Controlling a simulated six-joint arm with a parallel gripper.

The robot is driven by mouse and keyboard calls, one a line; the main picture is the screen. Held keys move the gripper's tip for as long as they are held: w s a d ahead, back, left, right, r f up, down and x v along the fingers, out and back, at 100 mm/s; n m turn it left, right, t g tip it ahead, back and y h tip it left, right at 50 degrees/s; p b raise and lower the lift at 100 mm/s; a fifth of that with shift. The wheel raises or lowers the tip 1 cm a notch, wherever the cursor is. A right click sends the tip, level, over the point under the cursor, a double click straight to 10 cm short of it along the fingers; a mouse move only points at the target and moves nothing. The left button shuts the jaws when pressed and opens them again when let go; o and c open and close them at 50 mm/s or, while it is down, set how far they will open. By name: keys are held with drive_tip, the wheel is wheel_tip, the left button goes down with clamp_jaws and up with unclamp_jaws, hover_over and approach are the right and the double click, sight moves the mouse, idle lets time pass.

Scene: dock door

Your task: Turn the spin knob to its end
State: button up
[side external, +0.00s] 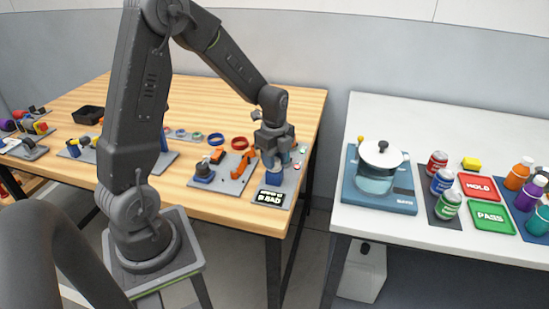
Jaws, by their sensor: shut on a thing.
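My gripper (272,160) points down over a grey panel at the right end of the wooden table. It is shut on a small blue part (272,178), which I take to be the spin knob. The jaws cover most of it, and its turn angle cannot be read from here. A black label with white lettering (270,197) lies on the panel just in front of it.
Left of my gripper, a grey board (228,186) carries an orange lever (243,164) and a blue block with a grey top (203,173). The white table (370,118) at right, beyond a gap, holds a pot (378,170), cans and bottles.

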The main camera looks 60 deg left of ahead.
drive_tip(key=shift+m, duration=0.4)
drive_tip(key=o, duration=0.9)
drive_tip(key=shift+r, duration=0.1)
wheel_tip(320, 180, up, 14)
drive_tip(key=shift+f, duration=0.15)
